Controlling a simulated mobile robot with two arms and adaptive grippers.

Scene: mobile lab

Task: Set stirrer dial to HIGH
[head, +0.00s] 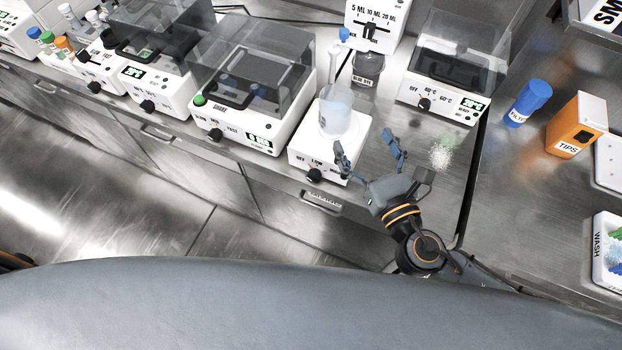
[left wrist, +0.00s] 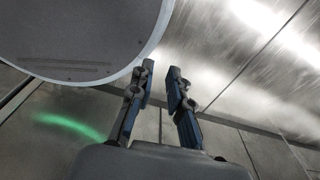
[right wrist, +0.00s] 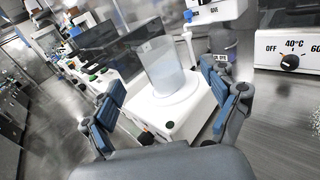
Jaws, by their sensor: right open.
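The stirrer (head: 304,147) is a white box with a clear beaker (head: 335,112) of liquid on its plate. Its black dial (head: 314,175) is on the front face, below the OFF and LOW marks. The right end of the label is partly hidden by a finger of my right gripper, and I cannot tell the pointer's setting. My right gripper (head: 367,149) is open and empty, to the right of the dial and apart from it. My left gripper (left wrist: 160,72) is open and empty.
A shaker (head: 235,125) with a clear lid stands left of the stirrer. A dispenser (head: 369,65) stands behind it and a heater (head: 440,98) to the right. White powder (head: 440,155) lies on the steel bench. A drawer handle (head: 322,203) sticks out below.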

